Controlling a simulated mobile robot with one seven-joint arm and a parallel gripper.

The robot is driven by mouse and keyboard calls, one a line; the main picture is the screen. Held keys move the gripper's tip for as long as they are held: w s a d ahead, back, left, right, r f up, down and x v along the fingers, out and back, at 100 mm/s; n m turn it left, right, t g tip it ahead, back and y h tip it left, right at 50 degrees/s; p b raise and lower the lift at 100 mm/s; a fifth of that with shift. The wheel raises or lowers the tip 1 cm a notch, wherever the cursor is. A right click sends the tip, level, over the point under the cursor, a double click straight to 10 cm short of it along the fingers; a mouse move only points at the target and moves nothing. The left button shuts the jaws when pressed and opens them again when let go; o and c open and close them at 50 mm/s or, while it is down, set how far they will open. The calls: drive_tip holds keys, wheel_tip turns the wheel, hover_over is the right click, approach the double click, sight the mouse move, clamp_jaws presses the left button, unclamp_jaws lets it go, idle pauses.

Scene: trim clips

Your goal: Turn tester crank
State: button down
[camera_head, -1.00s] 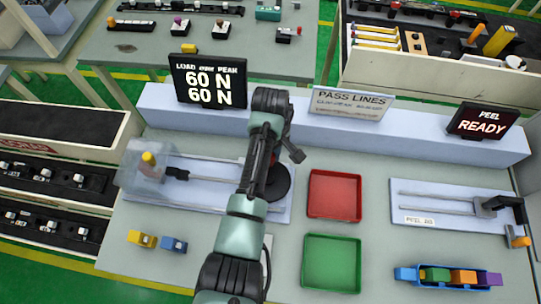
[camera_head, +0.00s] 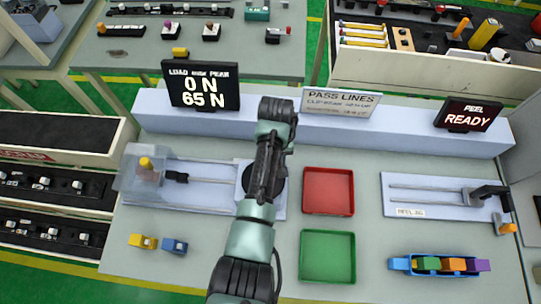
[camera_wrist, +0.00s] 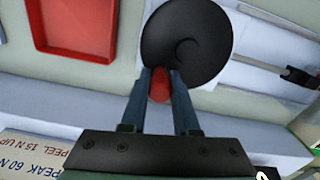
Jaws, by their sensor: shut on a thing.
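The tester crank is a black disc (camera_wrist: 188,40) with a red handle (camera_wrist: 159,84), seen in the wrist view. My gripper (camera_wrist: 160,78) has its two fingers closed on either side of the red handle. In the head view my arm covers most of the disc (camera_head: 282,190), and my fingertips are hidden. The tester (camera_head: 215,200) is a pale base with a rail running left to a clear box (camera_head: 135,185) around a yellow-topped part (camera_head: 146,163). The load display (camera_head: 201,86) reads load 0 N and peak 65 N.
A red tray (camera_head: 329,191) and a green tray (camera_head: 328,257) lie right of the tester. A peel jig (camera_head: 440,200) is farther right, its display (camera_head: 468,116) reading READY. A blue holder (camera_head: 428,271) with coloured clips is front right. Yellow (camera_head: 143,241) and blue (camera_head: 175,246) clips lie front left.

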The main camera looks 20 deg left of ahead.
drive_tip(key=m, duration=0.1)
drive_tip(key=d+m+p, duration=0.1)
drive_tip(key=m, duration=0.1)
drive_tip(key=s+m+p, duration=0.1)
drive_tip(key=m, duration=0.1)
drive_tip(key=shift+d+r, duration=0.1)
drive_tip(key=shift+d, duration=0.25)
drive_tip(key=shift+m, duration=0.3)
drive_tip(key=c, duration=0.7)
unclamp_jaws()
drive_tip(key=shift+s, duration=0.1)
drive_tip(key=shift+o, duration=0.2)
wheel_tip(320, 180, up, 13)
drive_tip(key=b, duration=0.2)
